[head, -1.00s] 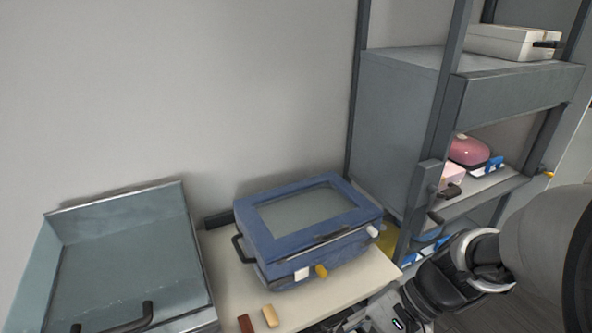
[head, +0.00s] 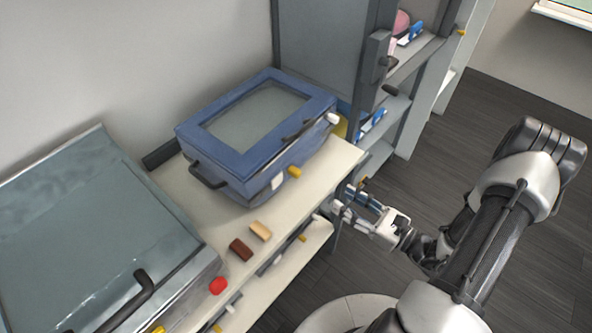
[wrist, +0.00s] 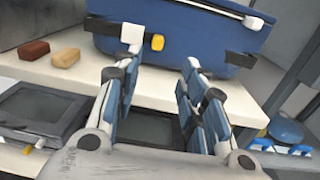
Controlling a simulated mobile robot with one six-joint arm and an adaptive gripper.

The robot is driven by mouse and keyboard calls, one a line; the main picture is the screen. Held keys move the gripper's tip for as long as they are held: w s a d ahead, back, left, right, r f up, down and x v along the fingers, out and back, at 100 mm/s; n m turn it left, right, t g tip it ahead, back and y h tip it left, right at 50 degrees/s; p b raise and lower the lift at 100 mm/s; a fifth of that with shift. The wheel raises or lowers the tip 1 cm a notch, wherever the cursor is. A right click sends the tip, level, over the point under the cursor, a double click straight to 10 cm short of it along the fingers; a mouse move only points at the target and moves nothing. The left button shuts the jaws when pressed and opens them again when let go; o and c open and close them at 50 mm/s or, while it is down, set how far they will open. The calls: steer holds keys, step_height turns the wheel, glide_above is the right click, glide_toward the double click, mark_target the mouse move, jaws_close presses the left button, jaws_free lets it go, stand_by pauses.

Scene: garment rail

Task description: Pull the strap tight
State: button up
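A blue case (head: 240,150) with a clear window in its lid sits on the cream tabletop. Its front carries a white tab (head: 277,182), a yellow peg (head: 295,171) and a dark latch; in the wrist view the white tab (wrist: 132,35) and yellow peg (wrist: 157,42) are at the upper middle. I cannot clearly make out which part is the strap. My gripper (head: 345,203) is in front of the table's right end, apart from the case. In the wrist view my gripper (wrist: 160,68) is open and empty, its fingers spread below the case front.
A brown block (head: 240,249) and a tan block (head: 260,230) lie near the table's front edge. A grey lidded bin (head: 90,235) stands at left. Grey shelving (head: 325,50) stands behind at right. A lower shelf (head: 300,262) runs under the tabletop. Open floor lies at right.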

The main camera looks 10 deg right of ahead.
mark_target(300, 173)
steer(key=b+x, duration=0.3)
steer(key=x, duration=1.4)
steer(key=shift+s+r, duration=0.1)
steer(key=shift+c, duration=0.5)
jaws_close()
